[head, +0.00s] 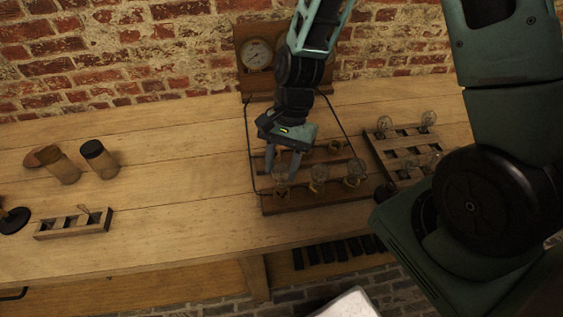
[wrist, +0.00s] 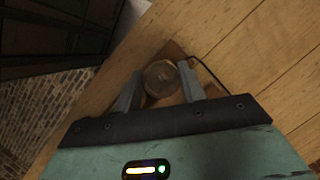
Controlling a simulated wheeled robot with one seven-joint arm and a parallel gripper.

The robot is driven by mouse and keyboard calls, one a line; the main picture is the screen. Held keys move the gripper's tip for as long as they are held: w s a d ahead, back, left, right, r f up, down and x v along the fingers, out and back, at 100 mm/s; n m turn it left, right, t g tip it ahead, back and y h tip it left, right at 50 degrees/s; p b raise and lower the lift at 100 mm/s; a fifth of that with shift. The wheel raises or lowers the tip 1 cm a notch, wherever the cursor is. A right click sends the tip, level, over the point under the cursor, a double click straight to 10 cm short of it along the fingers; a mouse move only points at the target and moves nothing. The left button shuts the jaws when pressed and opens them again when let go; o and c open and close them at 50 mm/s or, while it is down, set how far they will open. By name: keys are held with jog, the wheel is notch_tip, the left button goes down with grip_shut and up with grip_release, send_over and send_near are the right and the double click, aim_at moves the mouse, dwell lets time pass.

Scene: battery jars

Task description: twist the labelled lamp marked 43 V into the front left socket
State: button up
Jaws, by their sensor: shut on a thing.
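My gripper (head: 284,172) is shut on a clear glass lamp (head: 282,174), pointing down over the front left socket (head: 282,189) of a wooden socket board (head: 325,200). The lamp stands roughly upright at that socket; I cannot tell whether its base is in the thread. In the wrist view the lamp's round top (wrist: 160,77) sits between the two fingers of my gripper (wrist: 160,84). I cannot read a voltage mark on it.
A lamp rack (head: 400,148) with several glass lamps stands close right of the board. A wooden panel with a gauge (head: 258,55) rises behind, with black wires running around the board. Jars (head: 99,158) and a small wooden tray (head: 73,224) stand left. The table between is clear.

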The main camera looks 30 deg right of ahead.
jog(key=shift+f+b, duration=0.35)
jog(key=shift+f, duration=0.95)
dwell(1.3)
jog(key=m+t+y+b, duration=0.1)
jog(key=m, duration=0.2)
jog(key=shift+f+m, duration=0.15)
jog(key=shift+m, duration=0.25)
jog(key=shift+m+t+b, duration=0.65)
jog(key=shift+m+t, duration=0.05)
jog(key=shift+m, duration=0.6)
jog(key=shift+m+t+b, duration=0.7)
jog(key=shift+m+b, duration=1.15)
jog(key=shift+m, duration=0.05)
jog(key=shift+f+m+t+b, duration=0.1)
jog(key=shift+m+t+b, duration=0.6)
jog(key=shift+b, duration=1.9)
jog(key=shift+s+m+b, duration=0.1)
jog(key=shift+m+b, duration=0.4)
jog(key=shift+m, duration=0.1)
